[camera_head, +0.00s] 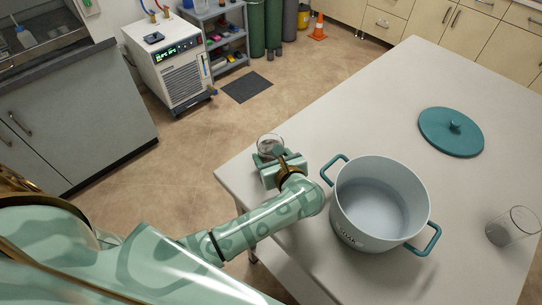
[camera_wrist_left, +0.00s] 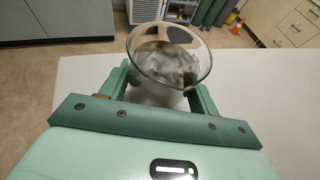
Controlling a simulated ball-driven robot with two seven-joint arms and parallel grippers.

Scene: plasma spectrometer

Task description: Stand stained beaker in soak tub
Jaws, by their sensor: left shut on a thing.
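My left gripper (camera_head: 272,166) is shut on a clear glass beaker (camera_head: 270,145) near the left edge of the table. In the left wrist view the beaker (camera_wrist_left: 168,58) stands between the fingers, open end up, with grey, cloudy marks on its glass. The soak tub (camera_head: 352,226) appears to be the pale pot with teal handles, to the right of my left gripper. It is open, and its inside looks pale blue-grey. The held beaker is outside the tub. My right gripper is not in view.
A teal lid (camera_head: 451,133) lies on the table (camera_head: 395,90) behind and right of the tub. A second glass beaker (camera_head: 512,227), greyish in its lower part, stands near the right edge. The table between lid and far edge is clear.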

